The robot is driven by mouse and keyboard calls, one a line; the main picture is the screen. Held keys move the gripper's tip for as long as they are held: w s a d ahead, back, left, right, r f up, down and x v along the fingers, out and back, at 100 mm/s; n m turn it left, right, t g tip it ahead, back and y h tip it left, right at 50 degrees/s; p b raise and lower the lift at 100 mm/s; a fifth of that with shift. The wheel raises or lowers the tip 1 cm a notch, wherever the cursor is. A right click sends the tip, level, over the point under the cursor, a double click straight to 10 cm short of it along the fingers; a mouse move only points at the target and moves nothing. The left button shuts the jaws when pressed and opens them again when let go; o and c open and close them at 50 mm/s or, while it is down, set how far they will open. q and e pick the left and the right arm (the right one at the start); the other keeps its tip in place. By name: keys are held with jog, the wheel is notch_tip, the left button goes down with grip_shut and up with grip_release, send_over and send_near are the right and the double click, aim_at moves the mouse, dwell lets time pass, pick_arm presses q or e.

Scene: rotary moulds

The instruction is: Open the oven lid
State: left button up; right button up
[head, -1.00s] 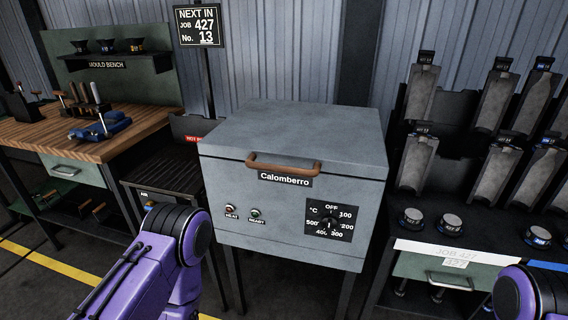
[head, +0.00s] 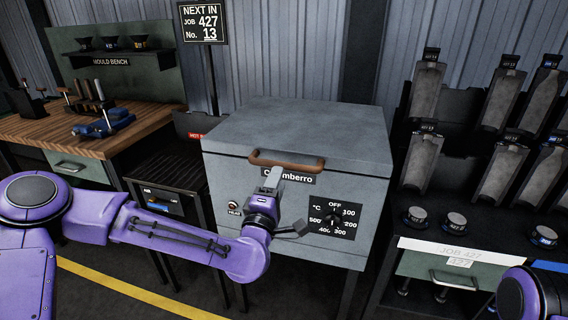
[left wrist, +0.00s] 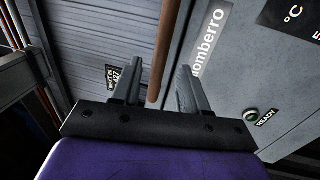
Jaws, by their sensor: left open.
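The oven (head: 330,190) is a grey box on legs, and its lid (head: 300,122) is closed. A brown bar handle (head: 287,161) runs across the upper front, above the Calomberro label. My left gripper (head: 273,178) is in front of the oven, just below the handle, and covers part of the label. In the left wrist view, the gripper (left wrist: 158,72) is open, with the handle (left wrist: 165,40) showing in line with the gap between its fingers. I cannot tell whether they touch it. My right gripper is out of view; only part of my right arm shows.
A wooden mould bench (head: 90,130) with tools stands at the left. A dark slatted stand (head: 165,170) is beside the oven. A rack of moulds (head: 490,130) stands at the right. A temperature dial (head: 334,218) is on the oven front.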

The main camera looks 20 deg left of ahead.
aim_at(284, 165)
pick_arm(q)
jog(key=w, duration=0.2)
jog(key=w+p, duration=0.1)
jog(key=w, duration=0.1)
jog(key=w+r, duration=0.1)
jog(key=w, duration=0.1)
jog(key=shift+w, duration=0.25)
